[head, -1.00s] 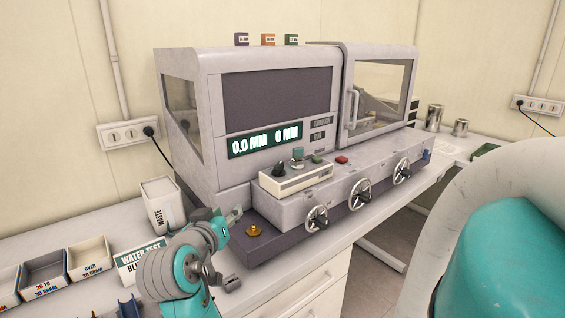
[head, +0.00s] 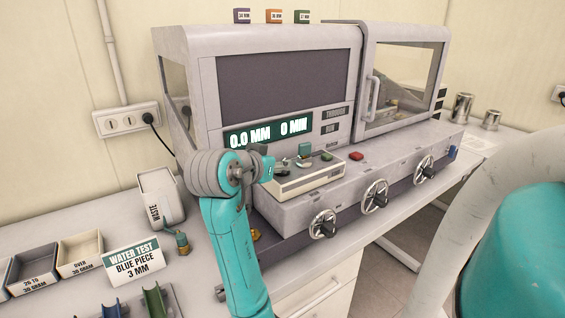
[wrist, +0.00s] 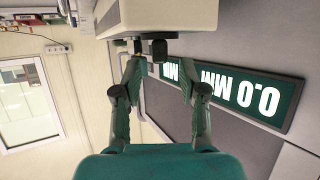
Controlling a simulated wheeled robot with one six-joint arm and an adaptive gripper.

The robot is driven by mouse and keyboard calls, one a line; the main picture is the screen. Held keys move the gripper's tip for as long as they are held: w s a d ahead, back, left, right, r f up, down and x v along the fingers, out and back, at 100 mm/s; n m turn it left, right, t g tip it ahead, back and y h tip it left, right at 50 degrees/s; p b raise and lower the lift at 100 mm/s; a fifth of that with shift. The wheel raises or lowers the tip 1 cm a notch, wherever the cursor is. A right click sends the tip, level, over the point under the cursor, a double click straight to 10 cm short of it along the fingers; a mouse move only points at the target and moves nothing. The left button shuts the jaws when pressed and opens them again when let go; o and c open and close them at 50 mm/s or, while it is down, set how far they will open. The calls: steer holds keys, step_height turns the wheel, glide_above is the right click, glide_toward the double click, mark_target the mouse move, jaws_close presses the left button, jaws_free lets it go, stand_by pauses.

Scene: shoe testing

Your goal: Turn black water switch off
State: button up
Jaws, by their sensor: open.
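The beige control box (head: 312,182) sits on the machine's front ledge, below the green display. In the wrist view, which is upside down, the box (wrist: 170,14) is at the top, with a small black switch (wrist: 158,49) projecting from it. My gripper (wrist: 160,68) is open, with one finger on each side of the black switch's line; whether they touch it I cannot tell. In the head view my gripper (head: 282,164) reaches over the left end of the box and hides the black switch there.
The display (head: 268,133) reads 0.0 MM and 0 MM, close behind the gripper. A red button (head: 356,156) and several handwheels (head: 375,195) are to the right. A waste bin (head: 160,195), a water test sign (head: 133,262) and trays (head: 80,250) stand at left.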

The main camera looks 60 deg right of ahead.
steer(key=shift+x, duration=2.05)
jaws_close()
